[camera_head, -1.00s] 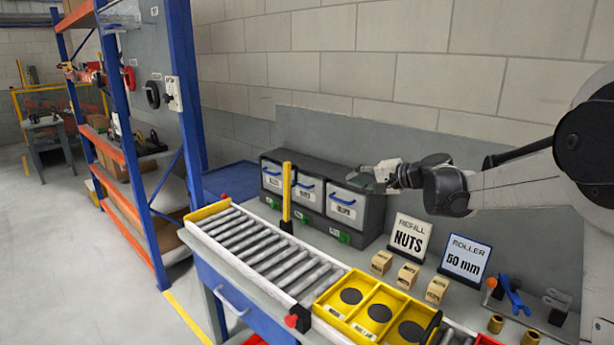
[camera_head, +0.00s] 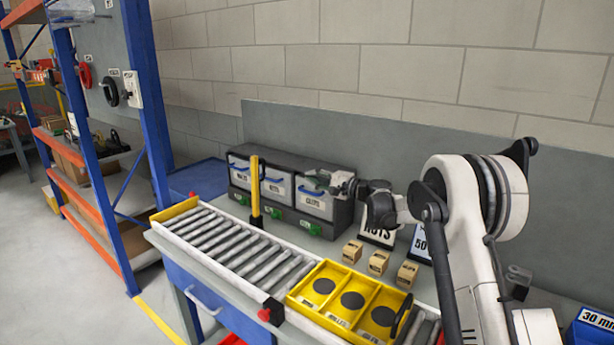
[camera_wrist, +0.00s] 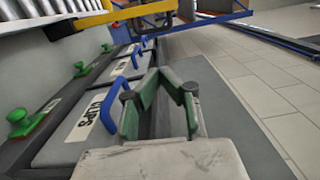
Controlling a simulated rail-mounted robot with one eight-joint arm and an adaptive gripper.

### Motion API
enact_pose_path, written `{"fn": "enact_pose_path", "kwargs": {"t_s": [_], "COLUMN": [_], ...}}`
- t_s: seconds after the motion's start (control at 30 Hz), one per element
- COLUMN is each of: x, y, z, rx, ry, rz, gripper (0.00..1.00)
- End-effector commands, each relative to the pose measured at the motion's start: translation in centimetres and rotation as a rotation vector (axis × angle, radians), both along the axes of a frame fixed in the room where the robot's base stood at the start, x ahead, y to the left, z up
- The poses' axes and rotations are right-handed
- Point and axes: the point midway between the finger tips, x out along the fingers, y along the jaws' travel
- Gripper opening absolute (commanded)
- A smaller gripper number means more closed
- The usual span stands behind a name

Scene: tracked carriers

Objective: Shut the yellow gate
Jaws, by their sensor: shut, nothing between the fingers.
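The yellow gate (camera_head: 255,188) is a slim yellow bar standing upright on a black base at the back edge of the roller conveyor (camera_head: 240,245). In the wrist view the yellow gate (camera_wrist: 105,17) crosses the top, with its black base at its left end. My gripper (camera_head: 318,180) is shut and empty, in front of the upper part of the right-hand bin, to the right of the gate and apart from it. In the wrist view my gripper's green-padded fingers (camera_wrist: 158,82) point toward the gate's side, with a clear gap between.
Several grey bins with blue handles (camera_head: 318,195) stand in a dark rack behind the conveyor. A yellow tray (camera_head: 345,297) with black discs sits on the rollers. A blue-orange shelf (camera_head: 130,150) stands left.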

Motion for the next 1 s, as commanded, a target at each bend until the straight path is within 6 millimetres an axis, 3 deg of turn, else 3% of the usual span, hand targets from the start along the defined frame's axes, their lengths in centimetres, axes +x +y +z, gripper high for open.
{"fn": "enact_pose_path", "kwargs": {"t_s": [0.7, 1.0], "x": [7.4, 9.2], "y": [11.3, 13.9], "z": [0.1, 0.1], "rx": [-0.001, -0.001], "ry": [0.0, 0.0], "rz": [0.002, 0.0], "gripper": [0.0, 0.0]}}
